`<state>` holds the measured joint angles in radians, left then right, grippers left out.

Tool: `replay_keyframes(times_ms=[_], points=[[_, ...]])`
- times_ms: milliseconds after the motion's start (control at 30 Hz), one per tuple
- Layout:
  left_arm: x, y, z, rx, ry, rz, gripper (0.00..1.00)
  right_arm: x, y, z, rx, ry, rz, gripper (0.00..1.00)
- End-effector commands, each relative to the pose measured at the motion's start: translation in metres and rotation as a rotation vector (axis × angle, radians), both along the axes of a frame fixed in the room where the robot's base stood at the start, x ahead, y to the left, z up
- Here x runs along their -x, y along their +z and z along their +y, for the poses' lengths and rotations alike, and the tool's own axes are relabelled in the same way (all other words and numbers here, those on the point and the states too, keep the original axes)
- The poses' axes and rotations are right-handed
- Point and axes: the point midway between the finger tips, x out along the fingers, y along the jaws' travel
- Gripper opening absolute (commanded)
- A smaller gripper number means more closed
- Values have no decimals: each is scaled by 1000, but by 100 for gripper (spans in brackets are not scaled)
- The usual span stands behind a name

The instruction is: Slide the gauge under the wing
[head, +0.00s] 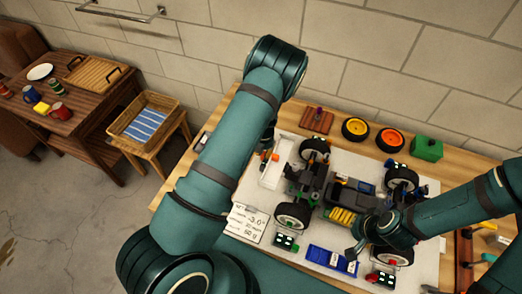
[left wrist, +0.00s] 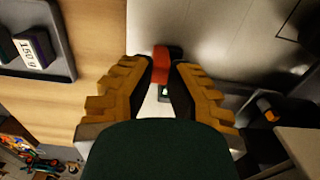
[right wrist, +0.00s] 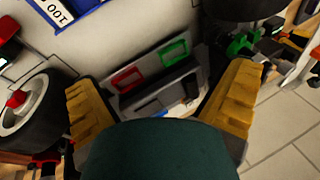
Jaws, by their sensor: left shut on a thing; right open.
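My left gripper (left wrist: 172,72) is shut on a small red and black piece (left wrist: 161,66) in the left wrist view; I take it for the gauge, though its shape is mostly hidden. In the head view my left arm covers most of this gripper, near the car's left end. The RC car (head: 345,195) stands on a pale board. A white plate-like part (head: 273,172), possibly the wing, lies at its left end. My right gripper (right wrist: 160,90) is open and empty beside the car's front side, above a small grey device with red and green frames (right wrist: 150,68).
A note card (head: 247,223), a blue box (head: 331,260) and small scale pads (head: 285,242) lie along the front. Two spare wheels (head: 390,139) and a green box (head: 426,148) stand behind the car. A dark tray (left wrist: 38,62) shows in the left wrist view.

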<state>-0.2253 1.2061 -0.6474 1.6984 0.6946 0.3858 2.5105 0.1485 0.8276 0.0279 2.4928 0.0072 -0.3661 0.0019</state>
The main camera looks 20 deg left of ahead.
Motion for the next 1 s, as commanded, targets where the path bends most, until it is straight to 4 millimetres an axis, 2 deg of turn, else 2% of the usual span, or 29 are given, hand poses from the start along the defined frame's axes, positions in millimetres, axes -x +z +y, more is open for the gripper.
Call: replay_keyframes(times_ms=[100,133,200,567,733,1000], points=[[1,-2,-5,9,-3,5,0,0,0,0,0,0,0,100],[2,-2,-6,9,-3,5,25,0,0,0,0,0,0,100],[1,-2,-6,9,-3,5,48,0,0,0,0,0,0,100],[1,-1,-1,6,0,3,48,0,-1,0,0,0,0,100],[2,-1,15,7,3,2,48,0,-2,0,0,0,0,100],[1,47,16,5,-2,-1,48,0,2,0,0,0,0,100]])
